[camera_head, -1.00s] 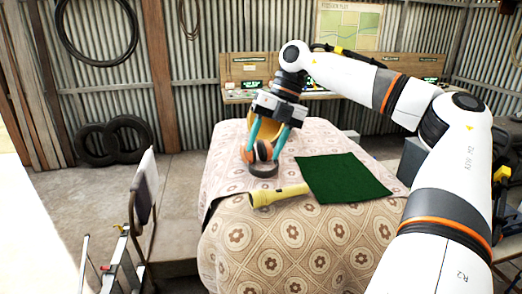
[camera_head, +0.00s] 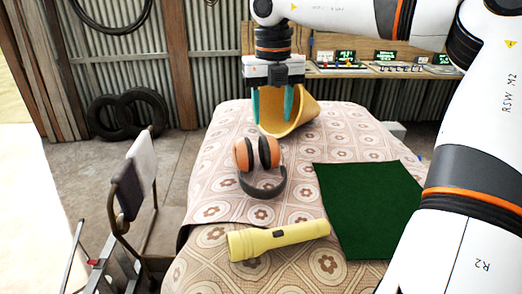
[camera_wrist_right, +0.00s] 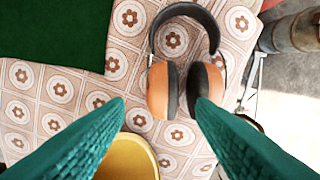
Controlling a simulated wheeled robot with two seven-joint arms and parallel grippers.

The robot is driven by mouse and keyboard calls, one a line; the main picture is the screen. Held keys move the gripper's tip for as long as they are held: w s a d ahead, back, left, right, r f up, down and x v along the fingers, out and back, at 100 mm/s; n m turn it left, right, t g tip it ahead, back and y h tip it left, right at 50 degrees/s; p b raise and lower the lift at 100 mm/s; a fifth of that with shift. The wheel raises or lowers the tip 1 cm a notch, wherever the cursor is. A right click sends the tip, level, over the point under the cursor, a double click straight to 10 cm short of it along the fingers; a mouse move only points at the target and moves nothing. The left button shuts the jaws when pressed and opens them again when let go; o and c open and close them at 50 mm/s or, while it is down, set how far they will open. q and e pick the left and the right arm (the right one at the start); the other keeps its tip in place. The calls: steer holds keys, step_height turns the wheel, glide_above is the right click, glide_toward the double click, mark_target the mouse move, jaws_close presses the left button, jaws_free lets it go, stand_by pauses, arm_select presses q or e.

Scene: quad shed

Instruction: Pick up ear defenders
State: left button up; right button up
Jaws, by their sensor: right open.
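The ear defenders (camera_head: 242,155), with orange cups, black cushions and a dark headband, rest on the patterned tablecloth, band toward the front. In the right wrist view the ear defenders (camera_wrist_right: 158,90) lie beyond the fingertips, mostly toward the right finger. My right gripper (camera_head: 272,112), with teal fingers, is open and empty. In the head view it appears above and behind the ear defenders, in front of a yellow cone-shaped object (camera_head: 300,112). The right wrist view also shows the open fingers (camera_wrist_right: 160,105), apart from the ear defenders. My left gripper is not in view.
A yellow torch (camera_head: 278,239) lies in front of the ear defenders on the covered table (camera_head: 215,190). A dark green cloth (camera_head: 365,205) lies to their right. A chair (camera_head: 135,185) stands left of the table. A bench with panels (camera_head: 385,68) stands behind.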

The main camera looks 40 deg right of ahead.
mark_target(271, 140)
step_height(271, 140, down, 4)
steer(key=shift+s+a+p, duration=0.1)
steer(key=shift+p, duration=0.35)
steer(key=shift+f, duration=0.35)
steer(key=shift+d+f, duration=0.2)
steer(key=shift+f, duration=0.05)
steer(key=f+p, duration=0.1)
steer(key=f, duration=0.2)
steer(key=f+p, duration=0.1)
steer(key=shift+a+f+p, duration=0.15)
steer(key=shift+a+p, duration=0.1)
steer(key=shift+p, duration=0.1)
steer(key=shift+d+f, duration=0.1)
steer(key=shift+f, duration=0.15)
steer(key=shift+r, duration=0.1)
steer(key=c, duration=0.8)
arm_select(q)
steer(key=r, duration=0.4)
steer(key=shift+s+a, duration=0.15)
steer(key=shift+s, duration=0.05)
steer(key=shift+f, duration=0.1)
arm_select(e)
steer(key=shift+r, duration=0.1)
